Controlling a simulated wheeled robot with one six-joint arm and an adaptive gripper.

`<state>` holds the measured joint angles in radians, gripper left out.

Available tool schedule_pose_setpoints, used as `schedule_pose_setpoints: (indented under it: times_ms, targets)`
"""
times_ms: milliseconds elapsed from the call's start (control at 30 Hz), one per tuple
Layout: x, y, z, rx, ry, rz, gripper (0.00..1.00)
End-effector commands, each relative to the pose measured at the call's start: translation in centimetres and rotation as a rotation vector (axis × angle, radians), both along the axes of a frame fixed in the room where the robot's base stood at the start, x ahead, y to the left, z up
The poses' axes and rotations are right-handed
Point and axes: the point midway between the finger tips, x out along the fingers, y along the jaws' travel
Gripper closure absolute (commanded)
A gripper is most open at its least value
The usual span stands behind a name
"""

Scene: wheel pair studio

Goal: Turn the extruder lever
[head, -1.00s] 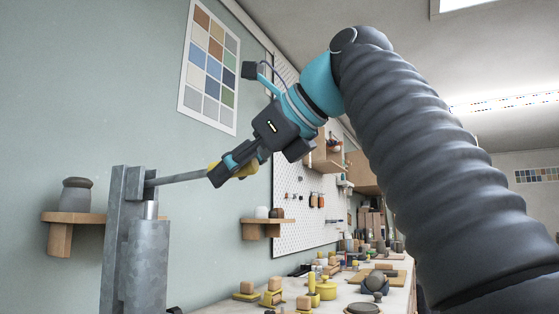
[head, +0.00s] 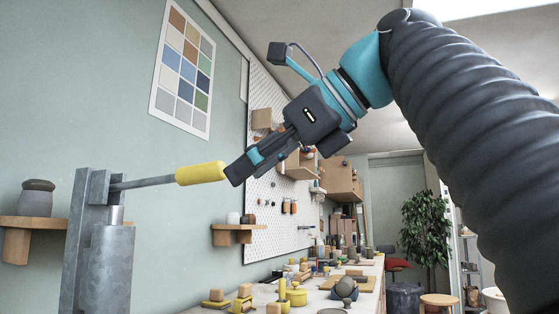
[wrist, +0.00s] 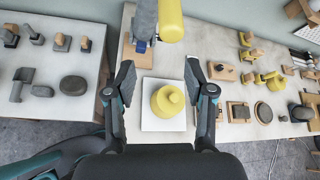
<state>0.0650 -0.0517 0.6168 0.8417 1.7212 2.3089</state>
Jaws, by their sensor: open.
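The extruder (head: 112,265) is a grey metal column at the left of the head view. Its lever (head: 150,182) is a grey bar that sticks out to the right and ends in a yellow grip (head: 201,173). My gripper (head: 233,176) is just off the right end of the yellow grip. In the wrist view the yellow grip (wrist: 171,18) shows at the top, beyond the fingertips of my gripper (wrist: 160,80). The fingers are spread apart with nothing between them. A yellow lidded pot (wrist: 168,101) on a white board lies well below them.
A long workbench (wrist: 210,155) runs below, with several small tools and wooden blocks on it. Wall shelves (head: 238,234) and a pegboard (head: 262,215) are on the wall behind. The air around my gripper is clear.

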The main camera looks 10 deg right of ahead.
Motion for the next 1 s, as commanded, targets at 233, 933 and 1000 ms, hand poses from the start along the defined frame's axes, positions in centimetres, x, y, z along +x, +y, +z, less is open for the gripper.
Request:
schedule_pose_setpoints:
  times_ms: [233, 933, 1000]
  targets:
    - [-1.3, -2.0, 0.0, 0.0, 0.001, -0.005, 0.46]
    - [-2.1, -3.0, -0.1, -0.003, -0.002, 0.0, 0.71]
    - [-1.9, -3.0, -0.4, -0.013, -0.012, 0.001, 0.89]
